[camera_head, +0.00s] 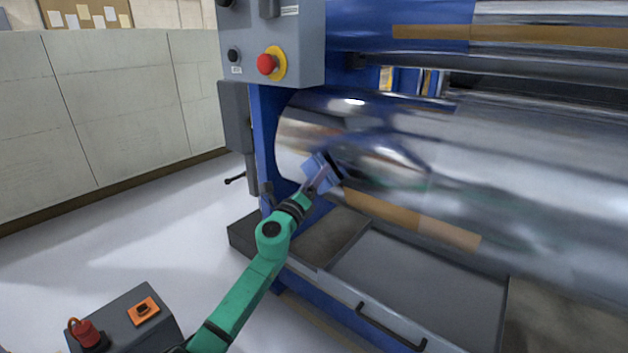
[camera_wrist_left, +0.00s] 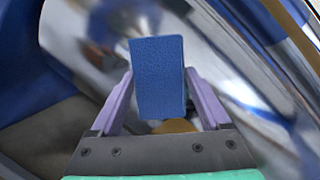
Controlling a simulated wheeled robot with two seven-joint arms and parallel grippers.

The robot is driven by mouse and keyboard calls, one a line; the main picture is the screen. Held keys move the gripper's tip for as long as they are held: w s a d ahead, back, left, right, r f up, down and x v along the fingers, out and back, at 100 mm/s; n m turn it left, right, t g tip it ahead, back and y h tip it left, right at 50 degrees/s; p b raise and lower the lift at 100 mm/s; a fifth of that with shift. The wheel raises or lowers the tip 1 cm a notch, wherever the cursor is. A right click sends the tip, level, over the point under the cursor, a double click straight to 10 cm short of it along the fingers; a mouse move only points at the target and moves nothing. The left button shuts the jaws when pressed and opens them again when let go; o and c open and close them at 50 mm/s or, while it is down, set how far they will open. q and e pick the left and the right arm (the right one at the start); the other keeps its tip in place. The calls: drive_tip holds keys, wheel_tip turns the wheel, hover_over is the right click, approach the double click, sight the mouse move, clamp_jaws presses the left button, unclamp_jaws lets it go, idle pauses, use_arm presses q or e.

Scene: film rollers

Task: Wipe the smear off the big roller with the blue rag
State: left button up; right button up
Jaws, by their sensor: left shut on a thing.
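The big roller (camera_head: 480,175) is a shiny metal cylinder lying across the right half of the head view; its mirror-like surface also fills the background of the left wrist view (camera_wrist_left: 225,70). My left gripper (camera_head: 322,182) is at the roller's left end, low on its near side. It is shut on the blue rag (camera_head: 318,168), which shows as a flat blue block between the two purple fingers in the left wrist view (camera_wrist_left: 158,75). The rag is close to the roller; I cannot tell whether it touches. I cannot pick out the smear among the reflections. My right gripper is out of view.
A grey control box (camera_head: 270,45) with a red emergency button (camera_head: 266,64) hangs above left of the roller. A grey tray (camera_head: 420,280) with a black handle (camera_head: 390,328) lies below it. A blue machine frame (camera_head: 264,135) borders the left end. Open floor (camera_head: 130,240) lies left.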

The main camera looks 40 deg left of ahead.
sight(329, 182)
use_arm(q)
drive_tip(key=shift+w, duration=0.75)
drive_tip(key=shift+r, duration=0.1)
drive_tip(key=d+p, duration=0.1)
drive_tip(key=d, duration=0.2)
drive_tip(key=shift+d, duration=0.5)
drive_tip(key=shift+a+b, duration=0.9)
drive_tip(key=shift+a, duration=0.9)
drive_tip(key=shift+a+r, duration=0.1)
drive_tip(key=shift+a, duration=0.15)
